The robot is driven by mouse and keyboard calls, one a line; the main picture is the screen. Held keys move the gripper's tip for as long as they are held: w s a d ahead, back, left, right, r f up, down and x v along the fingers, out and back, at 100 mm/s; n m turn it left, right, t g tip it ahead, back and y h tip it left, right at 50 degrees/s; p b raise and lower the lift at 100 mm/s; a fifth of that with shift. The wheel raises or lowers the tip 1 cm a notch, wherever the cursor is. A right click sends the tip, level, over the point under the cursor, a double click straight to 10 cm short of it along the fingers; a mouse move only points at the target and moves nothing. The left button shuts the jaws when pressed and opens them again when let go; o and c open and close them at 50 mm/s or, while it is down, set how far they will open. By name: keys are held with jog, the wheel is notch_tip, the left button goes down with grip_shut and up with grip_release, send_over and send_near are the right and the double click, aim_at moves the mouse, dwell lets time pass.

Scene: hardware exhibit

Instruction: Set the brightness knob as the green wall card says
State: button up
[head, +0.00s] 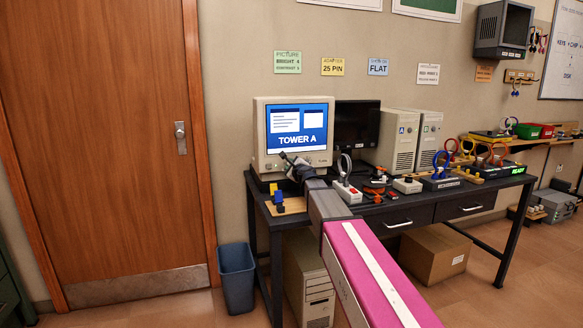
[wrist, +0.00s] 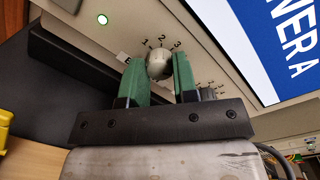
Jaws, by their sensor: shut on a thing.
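The green wall card (head: 287,62) hangs above the monitor and seems to read "PICTURE, BRIGHT 4", with a smaller contrast line below. The beige monitor (head: 261,135) is lit and shows "TOWER A". In the wrist view, a round light-grey knob (wrist: 159,62) sits on the monitor's front panel. The numerals 1, 2 and 3 show around it; other marks are hidden by the fingers. I cannot tell where its pointer is. My gripper (wrist: 158,78) has its green fingers on both sides of this knob, shut on it. In the head view my gripper (head: 301,170) is at the monitor's lower front.
A second, smaller dark knob (wrist: 207,93) is just right of my right finger. A white power strip (head: 347,192) and orange-handled items lie on the desk near my arm. A yellow-and-blue object (head: 278,199) stands at the left.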

jog(key=shift+n, duration=2)
jog(key=o, duration=0.9)
jog(key=shift+o, duration=0.2)
jog(key=shift+s, duration=0.1)
jog(key=v, duration=1)
jog(key=shift+s, duration=0.3)
